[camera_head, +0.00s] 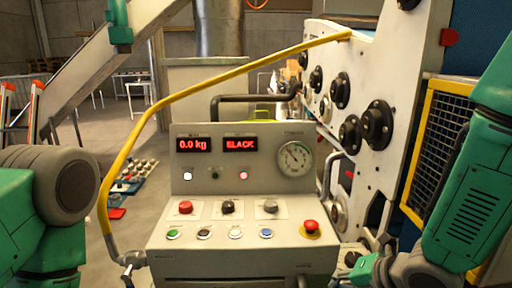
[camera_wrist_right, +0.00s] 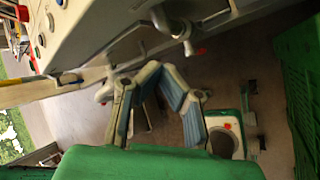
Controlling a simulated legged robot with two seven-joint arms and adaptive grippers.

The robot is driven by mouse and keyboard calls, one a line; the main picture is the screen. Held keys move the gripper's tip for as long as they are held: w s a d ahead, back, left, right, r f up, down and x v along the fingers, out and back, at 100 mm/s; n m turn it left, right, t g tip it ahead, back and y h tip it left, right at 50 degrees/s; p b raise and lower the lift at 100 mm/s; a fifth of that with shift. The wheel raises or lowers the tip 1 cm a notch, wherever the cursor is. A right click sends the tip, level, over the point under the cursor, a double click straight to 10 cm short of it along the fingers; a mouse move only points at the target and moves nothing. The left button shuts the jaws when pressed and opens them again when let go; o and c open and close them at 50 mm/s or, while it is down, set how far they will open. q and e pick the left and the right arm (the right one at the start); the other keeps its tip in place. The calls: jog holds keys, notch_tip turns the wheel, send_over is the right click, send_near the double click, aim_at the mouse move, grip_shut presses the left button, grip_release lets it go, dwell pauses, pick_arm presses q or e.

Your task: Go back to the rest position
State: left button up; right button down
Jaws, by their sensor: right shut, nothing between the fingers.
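My right gripper (camera_wrist_right: 158,72) shows in the right wrist view with its two blue-padded fingers angled together at the tips. It is shut and empty, with floor behind it, apart from the panel edge above. In the head view my right arm comes down at the right side, beside the machine, and its lower end runs out at the bottom edge. My left arm shows at the left edge of the head view, but its gripper is out of view.
A grey control console (camera_head: 240,215) with buttons, a gauge (camera_head: 295,159) and red displays reading "0.0 kg" and "BLACK" stands in front of me. A yellow hose (camera_head: 200,87) arches over it. A white panel with black knobs (camera_head: 377,125) and a yellow-framed mesh guard (camera_head: 440,143) stand at right.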

jog(key=s+d+f+m+g+h+b, duration=0.1)
jog(key=s+d+f+m+g+b, duration=0.1)
jog(key=s+f+m, duration=0.6)
jog(key=s+d+f+m+g+h+b, duration=0.2)
jog(key=s+d+f+m+b, duration=0.3)
jog(key=s+f+m, duration=0.4)
jog(key=s+d+f+m+g+h+b, duration=0.1)
jog(key=s+d+f+m+b, duration=0.3)
jog(key=s+f+m, duration=0.5)
notch_tip(320, 180, down, 7)
jog(key=shift+d+f+m+g+h+b, duration=0.1)
jog(key=shift+d+m+g+h+b, duration=0.25)
jog(key=shift+m, duration=0.55)
jog(key=shift+a, duration=0.1)
